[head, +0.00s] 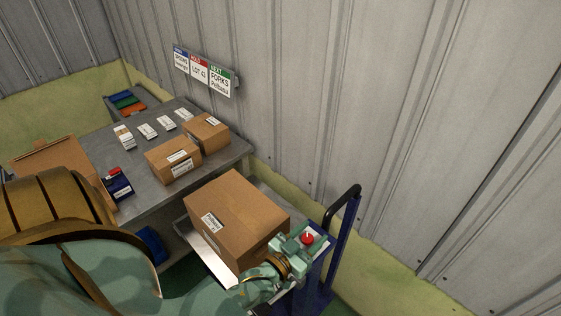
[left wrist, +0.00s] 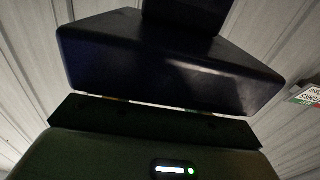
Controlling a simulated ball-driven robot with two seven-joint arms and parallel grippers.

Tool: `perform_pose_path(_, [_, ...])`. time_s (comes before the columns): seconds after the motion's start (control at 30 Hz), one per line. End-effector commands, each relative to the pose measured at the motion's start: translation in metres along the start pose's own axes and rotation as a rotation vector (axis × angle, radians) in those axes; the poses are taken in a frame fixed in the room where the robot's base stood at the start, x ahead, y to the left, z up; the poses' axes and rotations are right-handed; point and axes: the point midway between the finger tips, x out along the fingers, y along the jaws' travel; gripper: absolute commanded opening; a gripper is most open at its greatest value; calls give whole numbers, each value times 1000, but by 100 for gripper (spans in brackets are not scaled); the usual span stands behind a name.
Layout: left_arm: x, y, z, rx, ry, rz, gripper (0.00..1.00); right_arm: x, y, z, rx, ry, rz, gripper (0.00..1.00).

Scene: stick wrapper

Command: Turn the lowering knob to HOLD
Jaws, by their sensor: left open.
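The red knob (head: 308,239) sits at the top of the dark blue wheeled stacker (head: 327,254), below its black handle (head: 345,196). My left gripper (head: 299,243) is open at the knob, with its pale green parts around or just beside it. I cannot tell whether the fingers touch the knob. Any HOLD marking is too small or hidden to read. In the left wrist view a dark blue block (left wrist: 160,62) fills the middle, very close, and the knob is not visible there. My right gripper is not in view.
A large cardboard box (head: 235,215) stands on the stacker's platform (head: 205,248), close beside my left gripper. A grey table (head: 215,165) behind carries smaller boxes and cards. Wall signs (head: 201,72) hang above it. The corrugated wall is near on the right.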

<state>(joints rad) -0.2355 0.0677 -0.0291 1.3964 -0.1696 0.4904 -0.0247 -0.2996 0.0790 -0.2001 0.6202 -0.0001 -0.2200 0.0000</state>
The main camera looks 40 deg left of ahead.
Motion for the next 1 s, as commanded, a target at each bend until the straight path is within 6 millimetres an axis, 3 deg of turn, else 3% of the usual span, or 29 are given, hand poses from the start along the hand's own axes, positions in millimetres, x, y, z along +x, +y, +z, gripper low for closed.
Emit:
perform_pose_path(0.4, [-104,0,2,0,-4,0,49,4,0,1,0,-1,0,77])
perform_pose_path(0.6, [-141,0,1,1,-1,0,49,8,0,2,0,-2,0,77])
perform_pose_path(0.77, [-153,0,0,1,1,0,49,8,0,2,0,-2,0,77])
perform_pose_path(1.0, [-155,0,-1,0,2,0,49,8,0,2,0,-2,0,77])
